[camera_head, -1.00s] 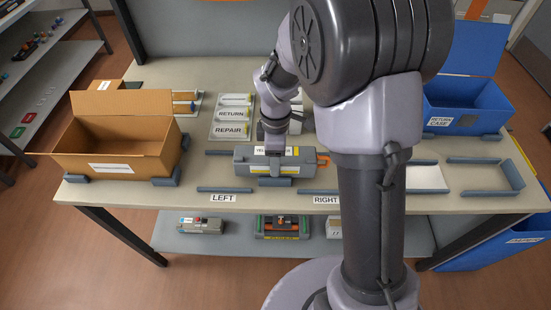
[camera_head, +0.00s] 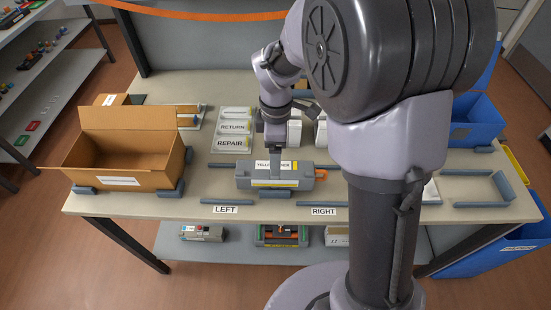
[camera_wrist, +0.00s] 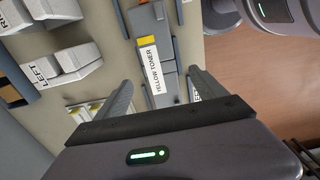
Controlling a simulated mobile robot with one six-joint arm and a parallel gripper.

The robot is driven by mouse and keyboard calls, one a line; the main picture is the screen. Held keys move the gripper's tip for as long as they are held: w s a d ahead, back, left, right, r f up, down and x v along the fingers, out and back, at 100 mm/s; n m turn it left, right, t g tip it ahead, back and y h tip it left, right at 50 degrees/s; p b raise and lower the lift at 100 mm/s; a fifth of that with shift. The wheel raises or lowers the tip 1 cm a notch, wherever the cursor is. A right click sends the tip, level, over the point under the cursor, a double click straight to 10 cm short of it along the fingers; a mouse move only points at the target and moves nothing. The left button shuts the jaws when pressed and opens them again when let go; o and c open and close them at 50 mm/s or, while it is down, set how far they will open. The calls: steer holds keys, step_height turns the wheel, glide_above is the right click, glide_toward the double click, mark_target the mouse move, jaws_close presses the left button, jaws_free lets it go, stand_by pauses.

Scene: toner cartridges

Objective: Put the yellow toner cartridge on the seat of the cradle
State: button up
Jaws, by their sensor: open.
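The yellow toner cartridge (camera_head: 244,176) is a long grey body with a white label and a yellow mark. It lies lengthwise left to right near the middle of the bench, with a small blue-grey block against its front side. I cannot tell whether this is the cradle; its seat is not clearly visible. My gripper (camera_head: 274,150) is over the cartridge's middle and covers part of the label. In the wrist view my gripper (camera_wrist: 163,88) is open, with one finger on each side of the cartridge (camera_wrist: 149,55) and no clear grip on it.
Blue-grey rails (camera_head: 226,202) lie around the cartridge, by the LEFT and RIGHT labels. An open cardboard box (camera_head: 125,185) stands left, a blue case (camera_head: 472,130) right. Labelled RETURN and REPAIR trays (camera_head: 233,143) are behind. A U-shaped rail bay (camera_head: 507,187) is empty at right.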

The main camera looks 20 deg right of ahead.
steer(key=s+a+r+m+t, duration=0.1)
steer(key=s+r+m, duration=0.25)
steer(key=r, duration=0.25)
steer(key=s+a+r+m+t, duration=0.1)
steer(key=s+r+m, duration=0.25)
steer(key=r, duration=0.25)
steer(key=s+a+r+m+t+y, duration=0.2)
steer(key=s+r+m+t, duration=0.1)
steer(key=s+m, duration=0.8)
steer(key=shift+s+r+m+t+p, duration=0.35)
steer(key=shift+s+r+m+t, duration=0.1)
steer(key=shift+r, duration=0.3)
